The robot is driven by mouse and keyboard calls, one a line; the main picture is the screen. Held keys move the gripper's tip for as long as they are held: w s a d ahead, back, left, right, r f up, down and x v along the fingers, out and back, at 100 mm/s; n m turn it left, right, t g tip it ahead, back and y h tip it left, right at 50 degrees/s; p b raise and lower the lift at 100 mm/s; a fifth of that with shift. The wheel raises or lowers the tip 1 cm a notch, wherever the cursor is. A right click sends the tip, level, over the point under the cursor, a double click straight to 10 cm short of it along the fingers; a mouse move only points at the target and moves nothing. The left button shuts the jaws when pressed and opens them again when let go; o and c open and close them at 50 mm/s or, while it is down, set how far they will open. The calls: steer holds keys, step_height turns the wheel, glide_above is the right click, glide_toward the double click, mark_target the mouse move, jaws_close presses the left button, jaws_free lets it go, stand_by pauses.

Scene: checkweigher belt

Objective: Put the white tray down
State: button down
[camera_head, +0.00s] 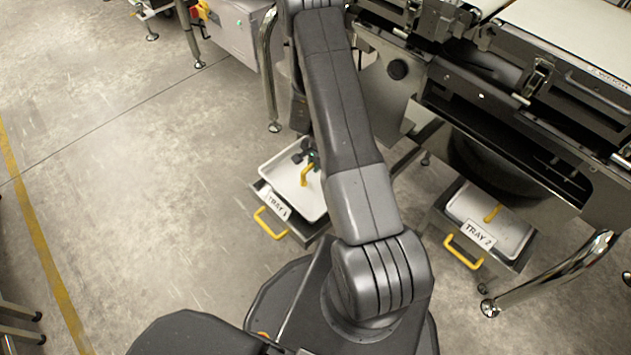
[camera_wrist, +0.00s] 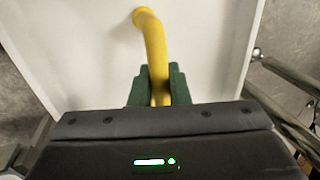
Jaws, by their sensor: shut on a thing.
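The white tray (camera_head: 284,165) is at the lower centre-left in the head view, at the drawer labelled TRAY 1 (camera_head: 277,205). Its flat white inside also fills much of the wrist view (camera_wrist: 80,50). A yellow handle (camera_wrist: 153,45) rises from the tray. My gripper (camera_wrist: 157,88) has green fingertips shut on this handle. In the head view my gripper (camera_head: 308,160) is partly hidden behind my arm. The tray's right side is partly hidden there too. I cannot tell whether the tray rests in the drawer or hangs just above it.
A second white tray (camera_head: 511,226) with a yellow handle sits in the drawer labelled TRAY 2 (camera_head: 480,234) at right. The checkweigher frame (camera_head: 400,70) and its metal legs (camera_head: 550,275) stand near the drawers. The concrete floor (camera_head: 130,180) at left is clear.

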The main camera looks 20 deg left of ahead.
mark_target(314, 175)
steer(key=shift+s+d+b+x, duration=0.1)
steer(key=shift+d+b+x, duration=0.2)
steer(key=shift+x, duration=0.75)
steer(key=shift+s+d+b+x, duration=0.15)
steer(key=shift+b+x, duration=0.25)
steer(key=shift+x, duration=0.65)
steer(key=shift+d+b+x, duration=0.2)
steer(key=shift+b+x, duration=0.15)
steer(key=shift+x, duration=0.65)
steer(key=shift+f, duration=0.2)
steer(key=shift+f, duration=0.1)
steer(key=c, duration=1.4)
jaws_free()
steer(key=shift+o, duration=0.2)
steer(key=p+v, duration=0.4)
steer(key=v, duration=0.8)
